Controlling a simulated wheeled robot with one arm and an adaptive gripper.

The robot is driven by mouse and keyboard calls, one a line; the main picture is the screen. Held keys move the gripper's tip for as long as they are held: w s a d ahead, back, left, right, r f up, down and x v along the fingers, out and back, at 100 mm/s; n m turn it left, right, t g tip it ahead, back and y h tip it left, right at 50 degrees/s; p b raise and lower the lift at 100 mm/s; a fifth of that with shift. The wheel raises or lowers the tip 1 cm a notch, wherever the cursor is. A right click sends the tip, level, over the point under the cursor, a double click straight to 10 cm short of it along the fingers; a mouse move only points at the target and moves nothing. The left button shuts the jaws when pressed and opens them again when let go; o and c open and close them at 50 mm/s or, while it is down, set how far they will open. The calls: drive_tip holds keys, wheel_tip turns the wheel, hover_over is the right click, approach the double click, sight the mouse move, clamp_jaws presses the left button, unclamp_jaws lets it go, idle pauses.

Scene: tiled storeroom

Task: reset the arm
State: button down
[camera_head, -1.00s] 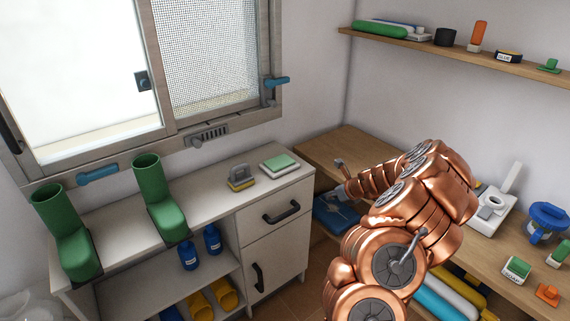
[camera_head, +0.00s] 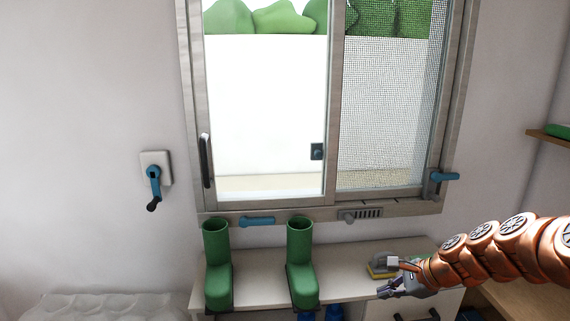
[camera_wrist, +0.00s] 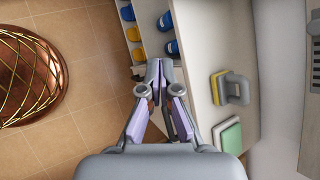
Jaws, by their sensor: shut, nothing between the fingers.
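My copper arm reaches in from the right in the head view. My gripper (camera_head: 392,290) is in front of the right part of the white cabinet (camera_head: 345,278), close to a grey and yellow scrubber (camera_head: 378,268). In the wrist view my gripper (camera_wrist: 159,65) has its fingertips together and nothing between them. Beyond the fingers, the cabinet top (camera_wrist: 205,70) runs along the right, with the scrubber (camera_wrist: 222,88) and a green and white block (camera_wrist: 229,136) on it.
Two green boots (camera_head: 217,265) (camera_head: 301,263) stand on the cabinet. A window (camera_head: 265,110) with blue handles is behind it. A blue crank (camera_head: 154,180) is on the left wall. Tiled floor (camera_wrist: 90,60) lies left of the gripper.

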drive_tip(key=s+a+r+n+g+h+p, duration=0.1)
drive_tip(key=s+a+r+n+g, duration=0.1)
drive_tip(key=s+a+n, duration=0.45)
drive_tip(key=s+a+r+n+g+h, duration=0.15)
drive_tip(key=s+a+n, duration=0.25)
drive_tip(key=s, duration=0.6)
drive_tip(key=s+d+n+g+h, duration=0.1)
drive_tip(key=s+n, duration=0.3)
drive_tip(key=s, duration=0.5)
drive_tip(key=s+d+n+g+h+p, duration=0.1)
drive_tip(key=s+d+n+g+h, duration=0.1)
drive_tip(key=s, duration=0.7)
drive_tip(key=shift+s+d+r+n, duration=0.2)
drive_tip(key=shift+s+r+n, duration=0.15)
drive_tip(key=shift+n, duration=0.5)
drive_tip(key=shift+g+h, duration=0.25)
